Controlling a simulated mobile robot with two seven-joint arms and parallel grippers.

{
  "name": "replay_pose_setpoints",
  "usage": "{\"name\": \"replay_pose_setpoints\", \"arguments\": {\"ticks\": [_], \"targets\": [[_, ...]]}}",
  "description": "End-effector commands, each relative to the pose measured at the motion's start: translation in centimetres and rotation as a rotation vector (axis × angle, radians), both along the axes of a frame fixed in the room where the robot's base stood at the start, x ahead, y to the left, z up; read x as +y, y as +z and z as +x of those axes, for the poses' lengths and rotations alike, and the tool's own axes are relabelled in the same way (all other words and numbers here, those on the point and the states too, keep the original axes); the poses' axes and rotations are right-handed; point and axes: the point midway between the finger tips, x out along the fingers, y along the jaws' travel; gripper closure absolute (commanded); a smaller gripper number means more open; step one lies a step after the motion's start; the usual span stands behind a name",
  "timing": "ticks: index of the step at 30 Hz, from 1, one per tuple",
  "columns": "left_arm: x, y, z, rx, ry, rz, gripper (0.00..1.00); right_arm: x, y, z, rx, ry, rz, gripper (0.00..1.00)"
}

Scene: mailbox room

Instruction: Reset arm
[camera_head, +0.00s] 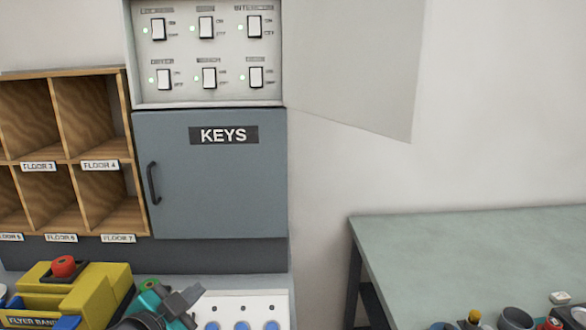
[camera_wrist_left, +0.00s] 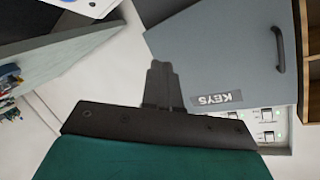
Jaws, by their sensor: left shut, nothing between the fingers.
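My left gripper (camera_head: 188,298) is low in the head view, in front of the counter and below the grey KEYS cabinet. Its dark fingers are together, with nothing between them. The fingers (camera_wrist_left: 160,66) also show in the left wrist view, where the picture is turned over and the KEYS cabinet (camera_wrist_left: 225,50) lies behind them. In the head view the KEYS cabinet (camera_head: 220,190) is shut, with a dark handle on its left side. My right gripper is not in view.
A switch panel (camera_head: 210,93) with lit green lights sits above the cabinet; its cover (camera_head: 365,70) stands open. Wooden pigeonholes (camera_head: 62,160) are at left. A yellow flyer bander (camera_head: 95,295) stands beside my gripper. A green-topped table (camera_head: 470,250) with small items is at right.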

Motion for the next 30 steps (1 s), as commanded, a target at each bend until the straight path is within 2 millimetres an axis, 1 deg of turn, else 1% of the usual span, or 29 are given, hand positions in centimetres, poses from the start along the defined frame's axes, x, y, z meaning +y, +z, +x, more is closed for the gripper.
{"name": "replay_pose_setpoints", "arguments": {"ticks": [1,2,3,5,6,8,9,12,15,18,21,30], "targets": [[-0.4,-3.1,-1.7,0.058,0.019,-0.063,1.0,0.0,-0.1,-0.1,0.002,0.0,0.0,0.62],[-0.6,-4.5,-2.6,0.084,0.032,-0.097,1.0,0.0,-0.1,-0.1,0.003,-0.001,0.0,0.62],[-0.7,-6.5,-3.9,0.122,0.052,-0.142,1.0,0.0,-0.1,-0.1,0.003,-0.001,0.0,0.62],[-0.9,-9.4,-6.1,0.178,0.087,-0.208,1.0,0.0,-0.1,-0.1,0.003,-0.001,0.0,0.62],[-0.9,-11.3,-7.7,0.215,0.113,-0.247,1.0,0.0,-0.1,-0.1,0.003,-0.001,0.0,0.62],[-1.0,-13.8,-10.1,0.267,0.155,-0.304,1.0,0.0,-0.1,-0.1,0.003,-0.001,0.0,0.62],[-1.0,-15.3,-11.8,0.3,0.184,-0.338,1.0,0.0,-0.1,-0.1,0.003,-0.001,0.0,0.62],[-0.9,-18.4,-15.6,0.37,0.251,-0.404,1.0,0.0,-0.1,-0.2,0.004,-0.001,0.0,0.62],[-0.7,-20.3,-18.4,0.416,0.303,-0.446,1.0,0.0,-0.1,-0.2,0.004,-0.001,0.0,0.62],[-0.6,-21.4,-20.1,0.442,0.334,-0.467,1.0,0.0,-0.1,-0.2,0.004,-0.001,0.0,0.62],[-0.6,-21.7,-20.7,0.449,0.346,-0.477,1.0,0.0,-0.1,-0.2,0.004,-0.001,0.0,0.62],[-0.6,-21.7,-20.7,0.45,0.345,-0.475,1.0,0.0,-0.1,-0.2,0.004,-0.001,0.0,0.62]]}}
